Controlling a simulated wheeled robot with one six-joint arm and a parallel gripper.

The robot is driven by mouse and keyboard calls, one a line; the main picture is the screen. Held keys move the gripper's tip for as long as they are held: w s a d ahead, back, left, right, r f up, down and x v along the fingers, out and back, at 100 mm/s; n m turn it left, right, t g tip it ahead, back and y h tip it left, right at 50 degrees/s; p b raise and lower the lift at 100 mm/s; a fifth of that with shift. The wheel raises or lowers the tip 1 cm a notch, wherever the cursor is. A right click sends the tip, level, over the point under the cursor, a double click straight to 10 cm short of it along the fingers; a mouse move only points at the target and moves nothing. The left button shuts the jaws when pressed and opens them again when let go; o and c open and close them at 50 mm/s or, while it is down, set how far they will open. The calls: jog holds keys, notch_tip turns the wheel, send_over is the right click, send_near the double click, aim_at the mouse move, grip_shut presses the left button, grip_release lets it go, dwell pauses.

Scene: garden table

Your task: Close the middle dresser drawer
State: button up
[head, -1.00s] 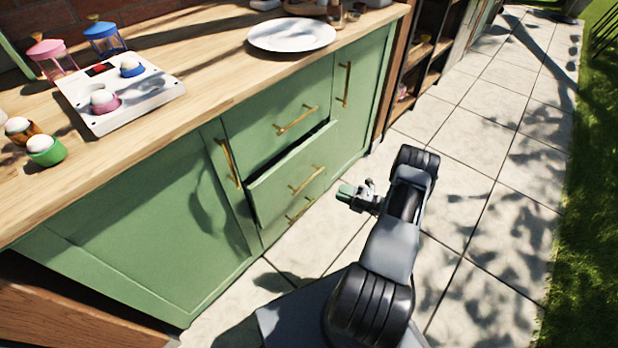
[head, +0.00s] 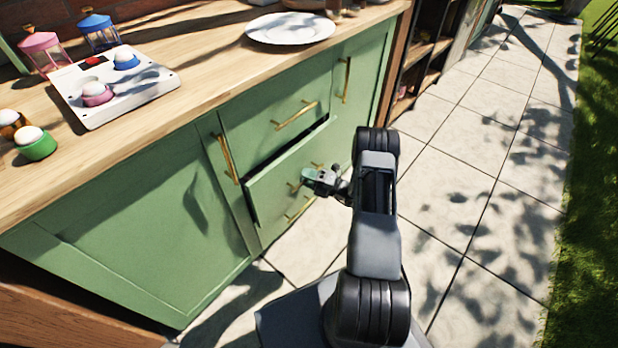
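The green dresser has a stack of drawers with gold bar handles. The middle drawer (head: 268,192) stands a little open, with a dark gap along its top edge. The top drawer (head: 262,118) above it is shut. My gripper (head: 306,178) is in front of the middle drawer, over its gold handle, and hides part of that handle. I cannot tell whether it touches the handle or the drawer front. Its fingers are too small to show whether they are open or shut.
On the wooden top (head: 200,100) are a white plate (head: 290,28), a white tray (head: 115,88) with egg cups, a green egg cup (head: 36,146), and pink (head: 46,52) and blue (head: 98,32) lanterns. The paved path (head: 480,190) at right is clear.

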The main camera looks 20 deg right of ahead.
grip_shut()
dwell(0.3)
dwell(0.3)
